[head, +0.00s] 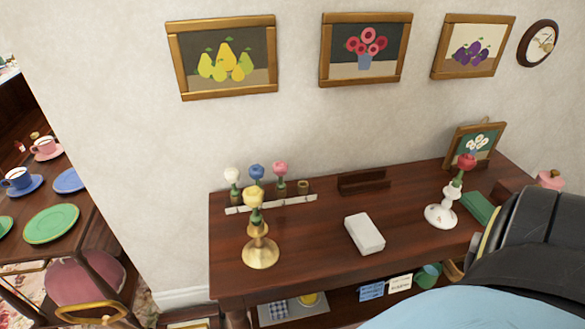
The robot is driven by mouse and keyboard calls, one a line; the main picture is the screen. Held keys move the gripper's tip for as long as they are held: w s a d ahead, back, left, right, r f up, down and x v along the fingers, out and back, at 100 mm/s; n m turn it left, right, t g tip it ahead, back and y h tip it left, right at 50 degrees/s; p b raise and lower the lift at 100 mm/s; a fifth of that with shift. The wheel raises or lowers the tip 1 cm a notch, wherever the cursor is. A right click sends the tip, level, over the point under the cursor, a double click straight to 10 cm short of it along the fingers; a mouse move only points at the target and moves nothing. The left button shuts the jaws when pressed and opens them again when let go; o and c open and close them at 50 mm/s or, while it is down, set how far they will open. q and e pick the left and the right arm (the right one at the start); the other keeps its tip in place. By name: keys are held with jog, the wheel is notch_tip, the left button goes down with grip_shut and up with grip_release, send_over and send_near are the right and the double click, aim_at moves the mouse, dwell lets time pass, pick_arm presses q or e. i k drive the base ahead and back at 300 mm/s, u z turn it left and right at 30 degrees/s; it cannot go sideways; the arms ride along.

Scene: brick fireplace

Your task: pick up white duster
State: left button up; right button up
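A white-headed upright piece (232,176) stands at the left end of a low white rack (240,209) at the back left of the desk. Blue-headed (257,173) and pink-headed (280,169) pieces stand beside it. A white rectangular block (364,233) lies flat near the desk's middle. I cannot tell for sure which of these white things is the duster. Neither of my grippers is in view; dark and light-blue parts of my body cover the lower right corner.
The dark wooden desk (310,240) stands against the wall. A gold candlestick (260,249) with a yellow-headed piece (254,197) stands front left. A white candlestick (442,214) with a red-headed piece stands right. A framed flower picture (474,143) stands at the back. A dining table lies left.

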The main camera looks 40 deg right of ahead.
aim_at(368, 239)
jog(key=u, duration=1.85)
jog(key=k, duration=1.05)
jog(key=z, duration=1.75)
